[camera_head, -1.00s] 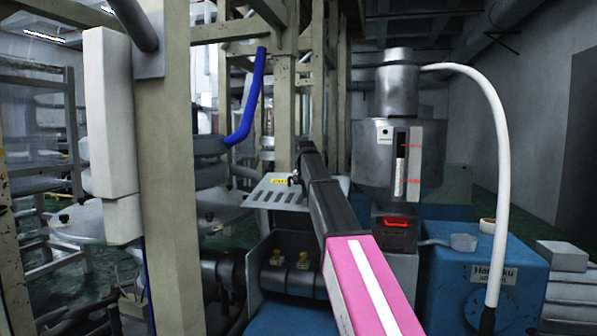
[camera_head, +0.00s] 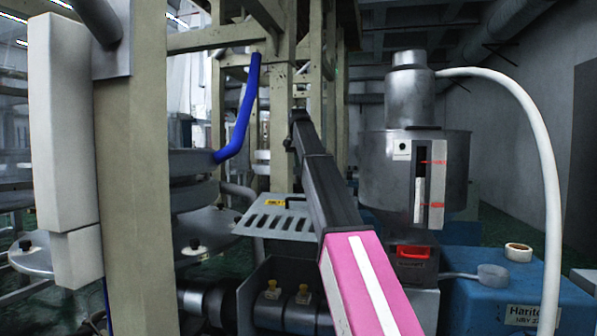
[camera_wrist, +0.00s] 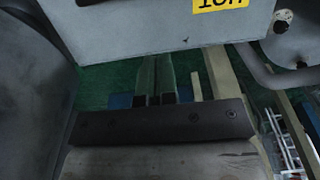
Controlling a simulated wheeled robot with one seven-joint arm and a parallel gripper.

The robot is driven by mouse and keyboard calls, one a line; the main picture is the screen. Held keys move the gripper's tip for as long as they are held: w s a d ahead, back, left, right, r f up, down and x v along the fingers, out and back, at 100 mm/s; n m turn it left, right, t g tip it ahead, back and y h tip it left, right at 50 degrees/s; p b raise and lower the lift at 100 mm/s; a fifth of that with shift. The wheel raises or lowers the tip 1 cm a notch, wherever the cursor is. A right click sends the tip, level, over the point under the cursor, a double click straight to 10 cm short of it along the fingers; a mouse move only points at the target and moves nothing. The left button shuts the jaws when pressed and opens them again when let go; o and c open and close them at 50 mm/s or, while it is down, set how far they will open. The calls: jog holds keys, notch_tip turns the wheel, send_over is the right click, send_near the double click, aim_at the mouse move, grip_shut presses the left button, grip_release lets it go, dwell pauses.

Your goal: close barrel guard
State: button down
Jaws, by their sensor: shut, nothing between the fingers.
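The barrel guard (camera_head: 272,222) is a pale grey slotted metal plate with a small yellow label, left of my arm in the head view. It is raised, standing out above the dark barrel (camera_head: 252,305) and its brass fittings. In the wrist view a grey panel with a yellow label, apparently the guard (camera_wrist: 140,35), fills the top. My gripper (camera_wrist: 156,75) is shut and empty, its fingers together just below that panel's lower edge in the picture. I cannot tell whether they touch it. In the head view my gripper is too small and dark to make out clearly.
A beige post (camera_head: 150,180) stands close on the left. A metal hopper (camera_head: 415,170) with a white hose (camera_head: 548,180) and a blue machine box (camera_head: 465,300) stand on the right. A blue pipe (camera_head: 243,110) hangs behind the guard. Green floor shows below in the wrist view.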

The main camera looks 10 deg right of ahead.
send_over(298, 198)
jog(key=w+d, duration=0.1)
jog(key=w, duration=0.3)
notch_tip(298, 198, down, 8)
jog(key=shift+s+a+f, duration=0.15)
jog(key=shift+s+f, duration=0.7)
jog(key=shift+f, duration=0.2)
jog(key=shift+s+a+f, duration=0.2)
jog(key=shift+s+f, duration=0.25)
jog(key=shift+f, duration=0.2)
